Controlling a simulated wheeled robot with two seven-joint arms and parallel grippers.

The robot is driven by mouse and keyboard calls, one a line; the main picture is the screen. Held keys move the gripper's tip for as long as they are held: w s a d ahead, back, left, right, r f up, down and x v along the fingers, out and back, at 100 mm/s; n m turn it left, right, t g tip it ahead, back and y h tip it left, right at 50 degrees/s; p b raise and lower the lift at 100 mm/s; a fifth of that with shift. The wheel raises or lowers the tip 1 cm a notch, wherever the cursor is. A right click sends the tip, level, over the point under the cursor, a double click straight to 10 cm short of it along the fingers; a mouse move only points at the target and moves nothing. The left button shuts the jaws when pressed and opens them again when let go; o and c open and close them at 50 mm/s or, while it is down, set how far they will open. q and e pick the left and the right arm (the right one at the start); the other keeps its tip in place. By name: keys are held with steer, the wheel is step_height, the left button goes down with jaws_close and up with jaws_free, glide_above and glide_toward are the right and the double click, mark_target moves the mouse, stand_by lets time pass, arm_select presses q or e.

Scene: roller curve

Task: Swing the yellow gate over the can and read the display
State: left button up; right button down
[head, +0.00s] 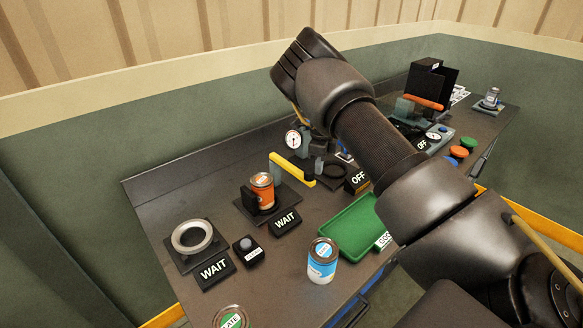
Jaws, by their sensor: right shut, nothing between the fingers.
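The yellow gate (290,168) is a bar on a grey post, behind and to the right of an orange can (263,190). The bar is beside the can, not over it. The can stands upright on a dark plate against a black block. The display (285,221) in front of the can reads WAIT. My right gripper (319,150) hangs below my wrist behind the gate's right end, mostly hidden by my arm; it is shut and empty. I cannot tell whether it touches the gate. My left gripper is out of view.
A second WAIT display (214,269) stands by a metal ring (192,236) and a button box (247,249). A blue-and-white can (322,260) stands near the front edge beside a green tray (350,233). An OFF display (357,180) and a gauge (293,140) are near my right arm.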

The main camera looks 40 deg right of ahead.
mark_target(307, 173)
steer(key=shift+a, duration=0.1)
steer(key=shift+s+a, duration=0.2)
steer(key=shift+a, duration=1.05)
steer(key=shift+s+a, duration=0.15)
steer(key=shift+a, duration=1.2)
steer(key=a, duration=0.3)
steer(key=shift+w+a, duration=0.1)
steer(key=shift+w, duration=0.05)
steer(key=shift+a+p, duration=0.1)
steer(key=shift+p, duration=0.2)
steer(key=shift+w+a, duration=0.25)
steer(key=shift+a, duration=0.55)
steer(key=shift+w+a, duration=0.2)
steer(key=shift+a, duration=0.55)
